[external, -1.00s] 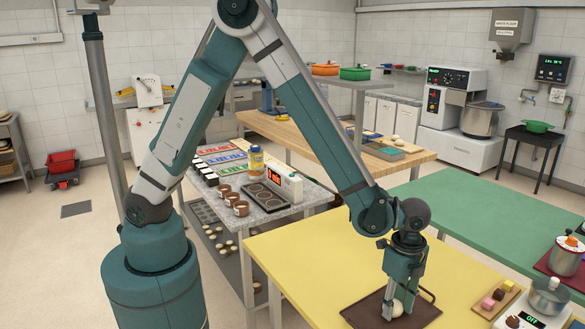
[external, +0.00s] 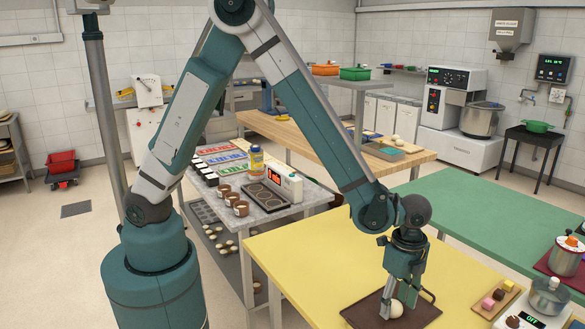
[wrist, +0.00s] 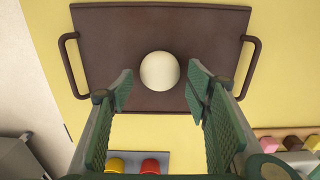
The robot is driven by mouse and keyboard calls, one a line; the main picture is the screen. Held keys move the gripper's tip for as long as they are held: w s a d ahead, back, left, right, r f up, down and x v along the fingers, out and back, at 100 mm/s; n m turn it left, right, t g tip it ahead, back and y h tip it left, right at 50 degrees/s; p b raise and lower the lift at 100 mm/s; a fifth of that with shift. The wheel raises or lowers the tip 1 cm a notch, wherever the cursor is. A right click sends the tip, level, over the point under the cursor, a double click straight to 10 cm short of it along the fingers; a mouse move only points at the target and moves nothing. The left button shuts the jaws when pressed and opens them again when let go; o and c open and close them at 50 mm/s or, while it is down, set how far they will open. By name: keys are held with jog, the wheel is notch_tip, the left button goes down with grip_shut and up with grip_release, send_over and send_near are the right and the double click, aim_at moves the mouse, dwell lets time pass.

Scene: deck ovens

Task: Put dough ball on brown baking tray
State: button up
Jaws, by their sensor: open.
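A cream dough ball (wrist: 160,71) rests on the brown baking tray (wrist: 110,35), near its middle, in the wrist view. In the external view the ball (external: 396,308) shows between my gripper's fingers on the brown tray (external: 362,312), which lies on the yellow table. My gripper (wrist: 160,88) is open, with one finger on each side of the ball and gaps between ball and fingers. In the external view my gripper (external: 408,297) points down, low over the tray.
The yellow table (external: 300,255) is clear left of the tray. To its right are a wooden board with small coloured pieces (external: 497,299) and a pot on a scale (external: 548,295). A green table (external: 470,215) stands behind on the right.

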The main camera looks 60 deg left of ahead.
aim_at(395, 302)
notch_tip(395, 302, up, 11)
jog(key=shift+p, duration=0.4)
dwell(0.8)
jog(key=w+a+r+n+t+h, duration=0.15)
jog(key=a+r+n, duration=0.25)
jog(key=a+r, duration=0.65)
jog(key=a+r+n+t, duration=0.2)
jog(key=a+r+n, duration=0.25)
jog(key=a, duration=1.05)
jog(key=s+a+r+n+t, duration=0.1)
jog(key=s+a+n, duration=0.2)
jog(key=a, duration=0.4)
jog(key=s+a+r+n+t+y, duration=0.1)
jog(key=s+a+r+n, duration=0.1)
jog(key=s+a, duration=0.3)
jog(key=s+a+r+n+t, duration=0.1)
jog(key=s+a+n, duration=0.3)
jog(key=a, duration=0.7)
jog(key=shift+s+a+r+t, duration=0.2)
jog(key=shift+s+r+t, duration=0.15)
jog(key=shift+s+r, duration=0.2)
